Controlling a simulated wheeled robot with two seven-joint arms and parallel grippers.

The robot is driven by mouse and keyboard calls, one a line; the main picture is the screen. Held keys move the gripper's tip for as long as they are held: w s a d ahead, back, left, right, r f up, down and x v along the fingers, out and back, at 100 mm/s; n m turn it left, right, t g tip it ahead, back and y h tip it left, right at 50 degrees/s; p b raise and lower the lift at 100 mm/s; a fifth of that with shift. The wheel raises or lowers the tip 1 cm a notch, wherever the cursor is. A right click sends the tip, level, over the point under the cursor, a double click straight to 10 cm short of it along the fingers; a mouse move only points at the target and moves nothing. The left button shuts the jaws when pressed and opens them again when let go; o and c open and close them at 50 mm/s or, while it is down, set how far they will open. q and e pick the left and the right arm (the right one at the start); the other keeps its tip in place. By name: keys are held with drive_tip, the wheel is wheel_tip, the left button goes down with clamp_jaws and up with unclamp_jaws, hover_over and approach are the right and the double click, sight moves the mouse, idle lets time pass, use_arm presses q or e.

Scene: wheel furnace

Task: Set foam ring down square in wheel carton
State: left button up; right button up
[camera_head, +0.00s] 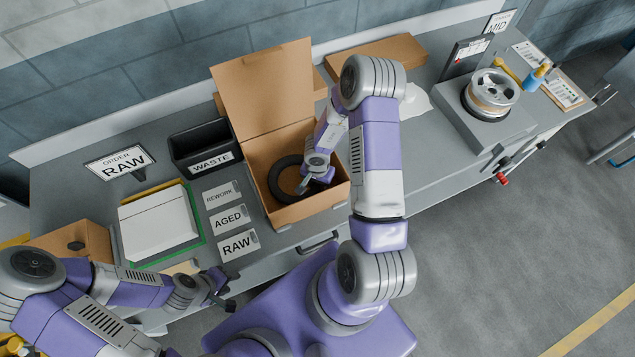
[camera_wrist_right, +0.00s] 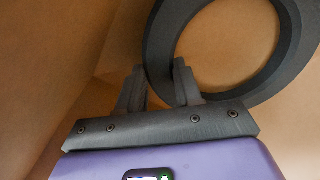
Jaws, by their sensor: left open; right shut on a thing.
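The foam ring (camera_head: 279,178) is dark grey and lies inside the open wheel carton (camera_head: 287,212), a brown cardboard box with its lid flap raised at the back. In the right wrist view the ring (camera_wrist_right: 163,50) fills the upper right, over the carton's brown floor (camera_wrist_right: 232,45). My right gripper (camera_head: 318,182) reaches into the carton and is shut on the ring's near rim; its fingers also show in the wrist view (camera_wrist_right: 160,85). Whether the ring is flat on the floor I cannot tell. My left gripper (camera_head: 222,290) is open and empty at the bench's front edge.
Left of the carton are a black WASTE bin (camera_head: 204,147), label plates (camera_head: 228,219) and a white block on a green-edged mat (camera_head: 158,222). A metal wheel (camera_head: 491,91) sits on a grey stand at the right. A flat cardboard box (camera_head: 376,55) lies behind.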

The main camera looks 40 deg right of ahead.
drive_tip(key=shift+f, duration=0.55)
drive_tip(key=o, duration=1.7)
